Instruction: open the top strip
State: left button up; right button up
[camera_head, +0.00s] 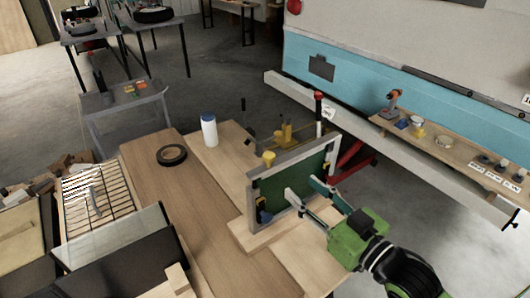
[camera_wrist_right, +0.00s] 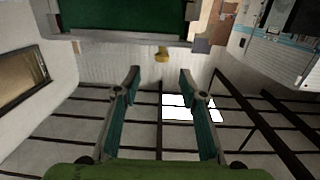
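A grey frame with a green panel (camera_head: 290,184) stands upright on the wooden worktop. Its top strip (camera_head: 305,154) runs along the upper edge, with a yellow knob (camera_head: 268,158) near its left end. In the right wrist view, a pale strip (camera_wrist_right: 120,36) borders the green panel (camera_wrist_right: 120,14), and a yellow knob (camera_wrist_right: 161,54) shows beside it. My right gripper (camera_head: 303,189) is in front of the panel, with its fingers spread and nothing between them. The fingers also show apart in the wrist view (camera_wrist_right: 160,73). Contact with the frame cannot be told. My left gripper is out of view.
A long shelf (camera_head: 445,150) with a drill (camera_head: 392,101) lies right. A wire rack (camera_head: 95,200) is at left.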

aim_at(271, 157)
jog(key=shift+y, duration=0.3)
jog(key=p+x, duration=0.1)
jog(key=x, duration=0.3)
jog(key=r+p+x, duration=0.1)
jog(key=x, duration=0.3)
jog(key=p+x, duration=0.1)
jog(key=x, duration=0.3)
jog(key=shift+w+a+r, duration=0.2)
jog(key=shift+a+r, duration=0.05)
jog(key=shift+r, duration=0.05)
jog(key=shift+w+a, duration=0.35)
jog(key=shift+w, duration=0.15)
jog(key=shift+f, duration=0.1)
grip_shut()
